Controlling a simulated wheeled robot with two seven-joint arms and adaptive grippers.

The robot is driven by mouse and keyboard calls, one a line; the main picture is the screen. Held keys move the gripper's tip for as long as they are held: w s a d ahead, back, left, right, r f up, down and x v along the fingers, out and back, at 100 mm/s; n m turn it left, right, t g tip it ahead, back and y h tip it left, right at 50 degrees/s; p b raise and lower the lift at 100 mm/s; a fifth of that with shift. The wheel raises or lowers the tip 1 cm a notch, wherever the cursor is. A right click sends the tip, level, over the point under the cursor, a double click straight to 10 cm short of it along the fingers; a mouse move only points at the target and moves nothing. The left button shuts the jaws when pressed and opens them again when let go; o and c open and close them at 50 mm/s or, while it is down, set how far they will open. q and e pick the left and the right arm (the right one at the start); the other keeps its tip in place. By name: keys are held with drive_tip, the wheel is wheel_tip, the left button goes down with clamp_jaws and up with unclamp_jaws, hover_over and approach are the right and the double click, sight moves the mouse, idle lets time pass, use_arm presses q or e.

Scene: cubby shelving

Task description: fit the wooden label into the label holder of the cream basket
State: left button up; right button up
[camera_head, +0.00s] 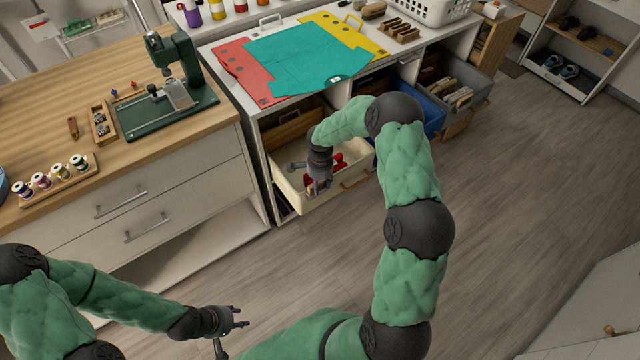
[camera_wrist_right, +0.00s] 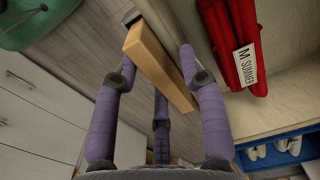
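The cream basket (camera_head: 318,205) is pulled partly out of the low cubby shelf, with red rolled cloth (camera_head: 338,160) inside. My right gripper (camera_head: 318,187) is over the basket's front side. In the right wrist view its purple fingers (camera_wrist_right: 160,120) are spread, with a wooden bar (camera_wrist_right: 158,68) beyond and between them; I cannot tell whether they touch it. The bar looks like the basket's front handle (camera_head: 356,177). A small dark part (camera_wrist_right: 131,17) shows at its far end. I cannot make out the wooden label or clearly identify the label holder. My left gripper (camera_head: 232,332) is open and empty, low over the floor.
A blue basket (camera_head: 432,112) and a grey basket (camera_head: 482,82) stand in the cubbies to the right. Teal, red and yellow sheets lie on the shelf top. A wooden counter (camera_head: 50,90) with drawers stands at the left. The floor at the right is clear.

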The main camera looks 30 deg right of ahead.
sight(320, 183)
drive_tip(key=shift+r, duration=0.1)
drive_tip(key=shift+r, duration=0.25)
wheel_tip(320, 183, up, 11)
drive_tip(key=p, duration=0.5)
drive_tip(key=s+a+f+n+y, duration=0.2)
drive_tip(key=s+a+f+n, duration=0.25)
drive_tip(key=a, duration=0.25)
drive_tip(key=s+a+f+n+y, duration=0.1)
drive_tip(key=s+a+f+n, duration=0.3)
drive_tip(key=a, duration=0.3)
drive_tip(key=s+a+f+n, duration=0.2)
drive_tip(key=s+a+n, duration=0.1)
drive_tip(key=s, duration=0.5)
drive_tip(key=s+a+f+n+y, duration=0.1)
drive_tip(key=s+a+f+n, duration=0.2)
drive_tip(key=s+a, duration=0.3)
drive_tip(key=shift+s+f, duration=0.35)
drive_tip(key=shift+s, duration=0.75)
drive_tip(key=shift+d, duration=0.1)
drive_tip(key=shift+c, duration=0.7)
